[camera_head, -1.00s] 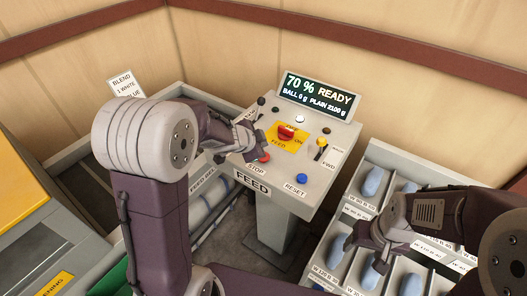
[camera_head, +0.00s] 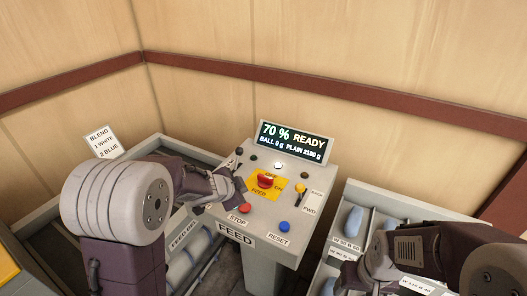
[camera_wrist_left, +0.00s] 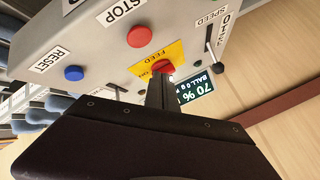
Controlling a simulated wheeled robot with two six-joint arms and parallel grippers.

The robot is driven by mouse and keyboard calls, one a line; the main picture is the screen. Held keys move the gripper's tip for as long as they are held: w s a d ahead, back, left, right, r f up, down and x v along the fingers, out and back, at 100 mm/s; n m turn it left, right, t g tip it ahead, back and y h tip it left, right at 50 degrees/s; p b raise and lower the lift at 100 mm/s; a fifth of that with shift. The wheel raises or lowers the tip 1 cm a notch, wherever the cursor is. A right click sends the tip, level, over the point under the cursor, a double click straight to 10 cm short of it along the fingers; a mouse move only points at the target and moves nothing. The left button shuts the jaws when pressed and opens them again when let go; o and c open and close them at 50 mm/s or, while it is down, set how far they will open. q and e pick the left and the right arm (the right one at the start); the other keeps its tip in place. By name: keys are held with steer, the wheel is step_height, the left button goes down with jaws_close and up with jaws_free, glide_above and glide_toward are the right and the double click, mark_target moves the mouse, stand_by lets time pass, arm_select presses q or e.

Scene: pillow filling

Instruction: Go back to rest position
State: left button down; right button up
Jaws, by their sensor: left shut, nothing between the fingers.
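My left gripper (camera_head: 238,190) hangs over the left side of the grey feed panel (camera_head: 300,223), left of the red feed knob (camera_head: 265,180) on its yellow plate. It is shut and empty. In the left wrist view its dark fingers (camera_wrist_left: 160,90) reach up in front of the knob (camera_wrist_left: 164,67); I cannot tell whether they touch it. My right gripper (camera_head: 345,280) shows only in part at the lower right, over the bin of blue pieces, and its jaws are unclear.
The display (camera_head: 292,143) reads 70 % READY. The panel carries a red stop button (camera_head: 238,208), a blue reset button (camera_head: 283,227) and a yellow-tipped lever (camera_head: 300,188). A compartment bin (camera_head: 400,207) stands right. A blend card (camera_head: 102,142) stands left. Wooden walls close the back.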

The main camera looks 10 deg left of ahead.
arm_select(q)
steer(key=s+f+n+g, duration=0.2)
steer(key=s+n, duration=0.2)
steer(key=s, duration=0.3)
steer(key=s+a+f+n+g+y, duration=0.1)
steer(key=s+f+n+g, duration=0.2)
steer(key=s, duration=0.5)
steer(key=s+a+f+n+g+y, duration=0.1)
steer(key=s+f+n+g, duration=0.1)
steer(key=s+n, duration=0.3)
steer(key=s, duration=0.3)
steer(key=shift+s+f+g, duration=0.25)
steer(key=shift+f+g, duration=0.05)
steer(key=shift+g, duration=0.1)
steer(key=shift+a, duration=0.1)
